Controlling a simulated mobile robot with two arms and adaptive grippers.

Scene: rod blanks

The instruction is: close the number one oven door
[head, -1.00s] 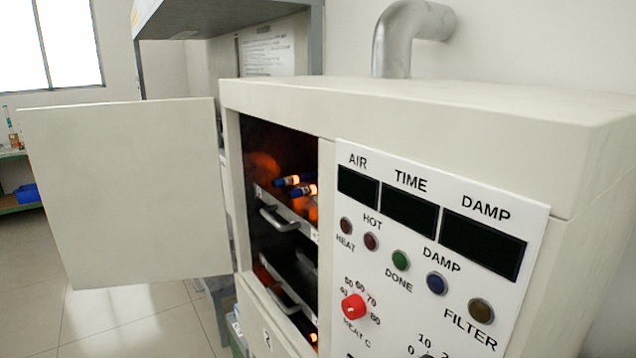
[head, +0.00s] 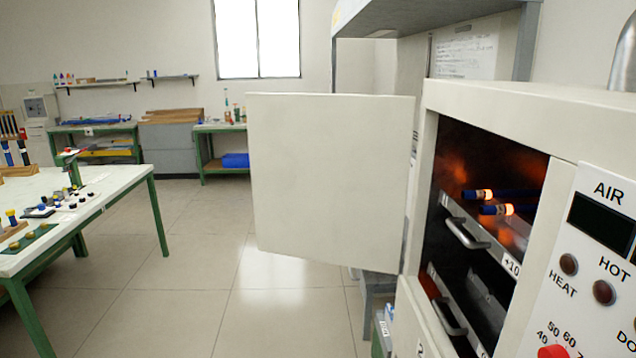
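The oven (head: 500,108) stands at the right of the head view, a pale cabinet with a control panel on its front. Its upper door (head: 330,180) is a flat pale panel, swung wide open to the left. I cannot read a number on this door. Inside the open chamber, two blue rods (head: 497,209) with glowing ends lie above a drawer with a metal handle (head: 466,234). A second handle (head: 449,317) shows lower down. Neither of my grippers is in view.
A white table with green legs (head: 120,182) holding small parts stands at the left. Green benches (head: 205,150) and a grey cabinet line the far wall. A grey shelf unit (head: 430,22) rises behind the door. The tiled floor (head: 190,270) between table and door is clear.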

